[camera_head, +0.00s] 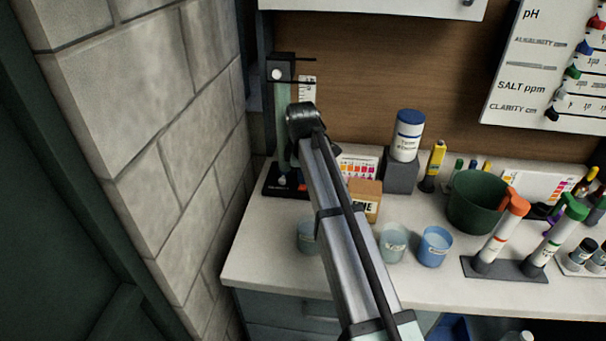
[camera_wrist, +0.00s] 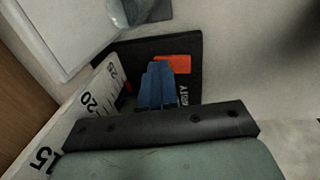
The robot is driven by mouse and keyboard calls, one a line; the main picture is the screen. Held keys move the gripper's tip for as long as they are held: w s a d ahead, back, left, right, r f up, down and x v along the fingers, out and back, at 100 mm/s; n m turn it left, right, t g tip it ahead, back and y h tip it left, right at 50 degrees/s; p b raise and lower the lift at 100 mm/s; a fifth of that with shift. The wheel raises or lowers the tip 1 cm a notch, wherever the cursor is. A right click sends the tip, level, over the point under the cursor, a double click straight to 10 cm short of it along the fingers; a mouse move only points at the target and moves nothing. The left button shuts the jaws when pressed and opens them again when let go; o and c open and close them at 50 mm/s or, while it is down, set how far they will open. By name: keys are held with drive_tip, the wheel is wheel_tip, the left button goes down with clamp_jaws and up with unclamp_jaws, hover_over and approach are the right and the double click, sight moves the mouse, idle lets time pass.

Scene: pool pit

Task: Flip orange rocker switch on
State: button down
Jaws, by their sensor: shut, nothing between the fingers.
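The orange rocker switch (camera_wrist: 176,63) shows in the wrist view on a black base (camera_wrist: 189,82) with partly readable white lettering. It looks like a flat orange patch, and I cannot tell which way it is tipped. My gripper (camera_wrist: 160,68) has blue fingers, shut together with nothing between them. The fingertips overlap the left part of the switch in the wrist view; I cannot tell whether they touch it. In the head view my gripper (camera_head: 282,178) points down over the black base (camera_head: 292,192) at the counter's back left. The switch is not visible there.
An upright white scale (camera_wrist: 95,100) stands close left of my fingers. A block wall (camera_head: 190,150) is left of the counter (camera_head: 262,262). An orange-brown box (camera_head: 366,199), cups including a blue one (camera_head: 434,246) and a green pot (camera_head: 478,203) stand to the right.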

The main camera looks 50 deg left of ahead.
sight(302, 187)
drive_tip(key=shift+s+d+f, duration=0.1)
drive_tip(key=shift+s+d, duration=0.05)
drive_tip(key=shift+s+d, duration=0.45)
drive_tip(key=shift+r, duration=0.35)
wheel_tip(302, 187, up, 14)
drive_tip(key=s+d, duration=0.1)
drive_tip(key=shift+s+d+f, duration=0.15)
drive_tip(key=shift+f, duration=0.05)
idle(0.5)
drive_tip(key=shift+w+a, duration=0.55)
